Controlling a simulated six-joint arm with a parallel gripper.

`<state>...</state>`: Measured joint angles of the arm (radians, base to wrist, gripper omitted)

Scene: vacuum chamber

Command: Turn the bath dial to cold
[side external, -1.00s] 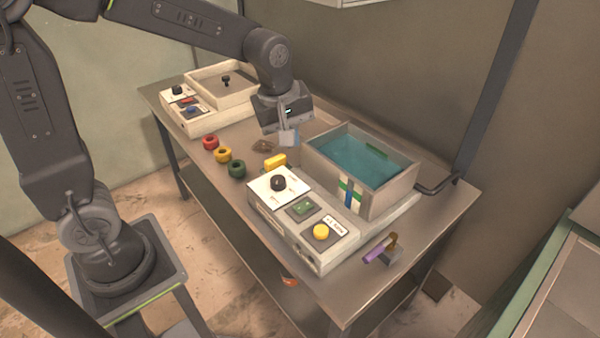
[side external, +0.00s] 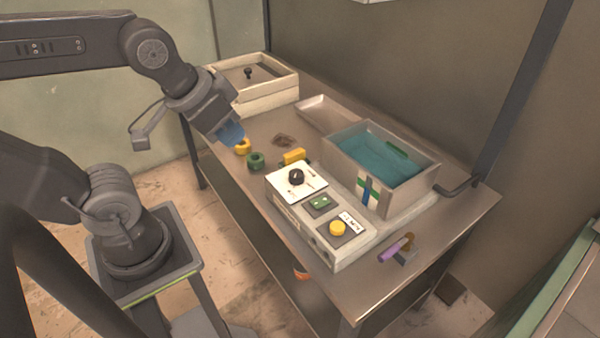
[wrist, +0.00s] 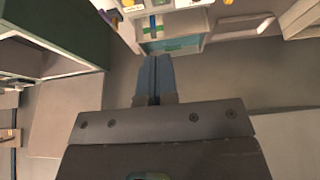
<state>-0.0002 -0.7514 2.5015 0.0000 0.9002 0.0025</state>
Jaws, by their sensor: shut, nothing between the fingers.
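The black dial (side external: 296,177) sits on a white plate on top of the front control box (side external: 285,213), beside the bath (side external: 400,195) of teal liquid. The dial's pointer is too small to read. My gripper (side external: 236,141) is shut and empty, tilted downward above the table's left edge near the yellow ring (side external: 243,147). It is to the left of the dial and well apart from it. In the wrist view my blue fingers (wrist: 155,75) are together, and the bath (wrist: 172,45) shows beyond them at the top. The dial is not clear there.
A green ring (side external: 256,161) and a yellow block (side external: 295,156) lie between my gripper and the box. The box also bears a green switch (side external: 320,203) and a yellow button (side external: 337,228). A second unit (side external: 270,95) stands at the back. A purple-handled tool (side external: 394,248) lies at right.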

